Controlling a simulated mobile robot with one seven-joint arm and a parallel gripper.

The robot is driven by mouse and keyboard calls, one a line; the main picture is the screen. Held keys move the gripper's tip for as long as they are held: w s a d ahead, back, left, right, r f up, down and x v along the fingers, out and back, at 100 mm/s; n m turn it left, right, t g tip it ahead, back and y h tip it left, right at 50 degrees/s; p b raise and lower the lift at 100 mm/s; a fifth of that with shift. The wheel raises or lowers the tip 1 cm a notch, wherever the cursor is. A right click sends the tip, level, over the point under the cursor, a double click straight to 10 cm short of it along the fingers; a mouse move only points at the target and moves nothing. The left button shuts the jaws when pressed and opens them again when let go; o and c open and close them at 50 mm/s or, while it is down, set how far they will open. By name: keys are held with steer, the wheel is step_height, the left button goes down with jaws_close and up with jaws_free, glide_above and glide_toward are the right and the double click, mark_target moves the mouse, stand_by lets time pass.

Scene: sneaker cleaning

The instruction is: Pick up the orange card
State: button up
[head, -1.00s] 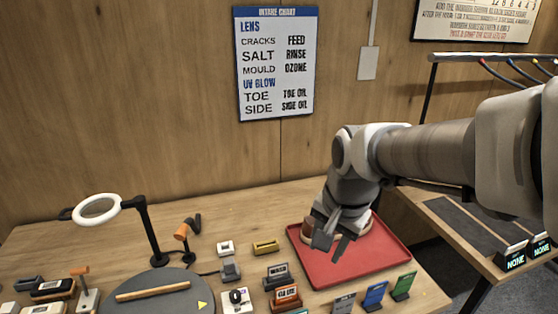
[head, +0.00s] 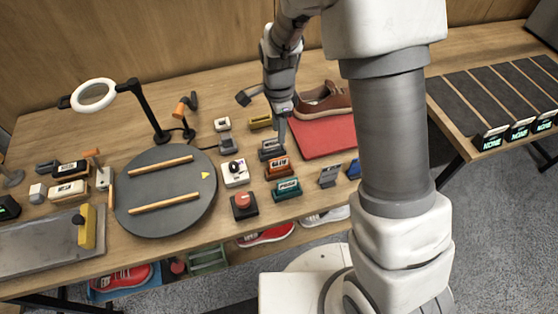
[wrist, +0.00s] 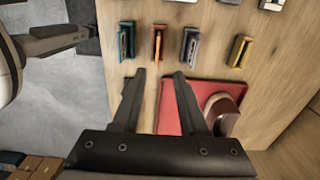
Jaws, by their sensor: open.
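In the wrist view the orange card (wrist: 158,46) shows edge-on, ahead of the gap between my fingers. My gripper (head: 264,112) is open and empty, above and behind the card group in the head view. In the wrist view the fingertips of my gripper (wrist: 160,73) are apart, with the card beyond them and not between them.
A teal card (wrist: 126,42), a grey card (wrist: 190,46) and a yellow one (wrist: 240,50) stand close beside the orange card. The red tray (head: 325,138) holds a brown shoe (head: 322,100). A grey turntable (head: 165,195) and red button (head: 243,205) lie left.

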glide_above(279, 158)
step_height(279, 158, down, 7)
steer(key=shift+f+p, duration=1)
steer(key=shift+f, duration=1.75)
jaws_close()
